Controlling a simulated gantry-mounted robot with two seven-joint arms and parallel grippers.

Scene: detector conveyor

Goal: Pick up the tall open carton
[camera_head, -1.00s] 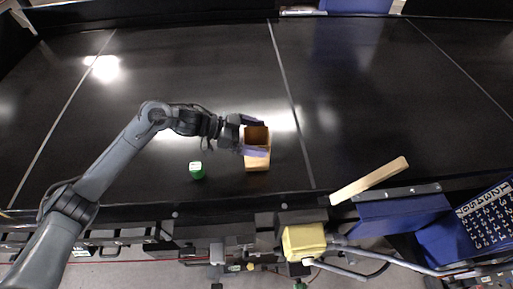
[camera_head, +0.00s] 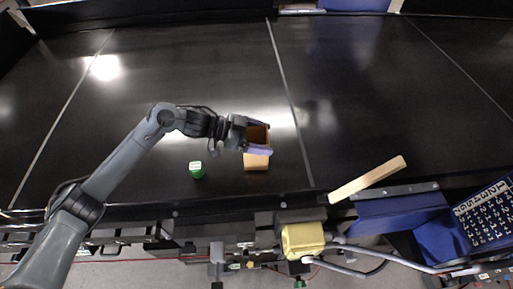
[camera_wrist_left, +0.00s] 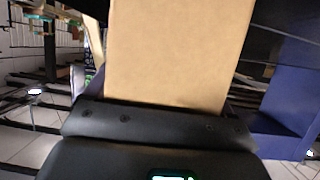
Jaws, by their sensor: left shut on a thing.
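The tall open carton (camera_head: 257,162) is light brown and stands on the black conveyor, with its open top showing dark inside. Its flat tan side fills the upper middle of the left wrist view (camera_wrist_left: 175,55). My left gripper (camera_head: 259,137) comes from the left and is shut on the carton near its top, with one purple-grey finger on its far side and one across its near side. I cannot tell whether the base touches the belt. My right gripper is not in view.
A small green object with a pale top (camera_head: 197,169) stands left of the carton. A pale wooden bar (camera_head: 367,180) lies at the near right edge, by a blue box (camera_head: 400,213). A yellow block (camera_head: 303,240) is at the front. The belt beyond the carton is clear.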

